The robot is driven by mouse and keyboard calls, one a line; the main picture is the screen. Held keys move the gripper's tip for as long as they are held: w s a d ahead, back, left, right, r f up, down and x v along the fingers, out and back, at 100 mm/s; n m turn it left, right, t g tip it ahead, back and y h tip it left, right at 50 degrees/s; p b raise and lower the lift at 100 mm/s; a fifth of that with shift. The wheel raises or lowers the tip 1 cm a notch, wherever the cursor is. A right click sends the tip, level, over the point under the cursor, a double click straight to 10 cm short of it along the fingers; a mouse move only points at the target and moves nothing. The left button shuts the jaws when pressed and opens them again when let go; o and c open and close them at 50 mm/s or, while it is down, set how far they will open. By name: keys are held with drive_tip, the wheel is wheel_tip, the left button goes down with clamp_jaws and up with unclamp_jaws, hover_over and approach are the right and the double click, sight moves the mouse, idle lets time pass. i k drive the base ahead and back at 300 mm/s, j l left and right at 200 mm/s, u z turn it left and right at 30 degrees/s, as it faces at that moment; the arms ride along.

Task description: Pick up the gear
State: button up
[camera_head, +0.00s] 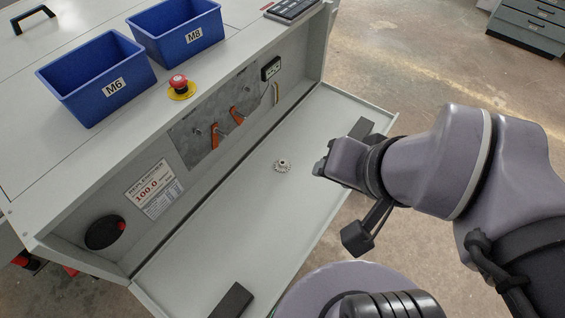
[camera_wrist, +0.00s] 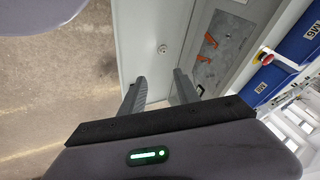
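The gear (camera_head: 283,166) is a small silver toothed wheel with a raised hub. It lies on the light grey fold-down panel (camera_head: 225,222) of the machine. It also shows in the wrist view (camera_wrist: 163,49), beyond the fingertips. My gripper (camera_head: 322,165) is to the right of the gear in the head view, apart from it. In the wrist view my gripper (camera_wrist: 160,84) has its two dark fingers spread with nothing between them.
Two blue bins, M6 (camera_head: 97,78) and M8 (camera_head: 174,32), stand on the machine top beside a red emergency button (camera_head: 179,82). Orange levers (camera_head: 215,135) project above the panel. Dark blocks (camera_head: 232,301) sit at the panel's ends. The panel around the gear is clear.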

sight(281, 165)
drive_tip(key=i+l+u, duration=0.1)
drive_tip(key=l+u, duration=1)
drive_tip(key=i+j, duration=0.1)
drive_tip(key=i, duration=0.45)
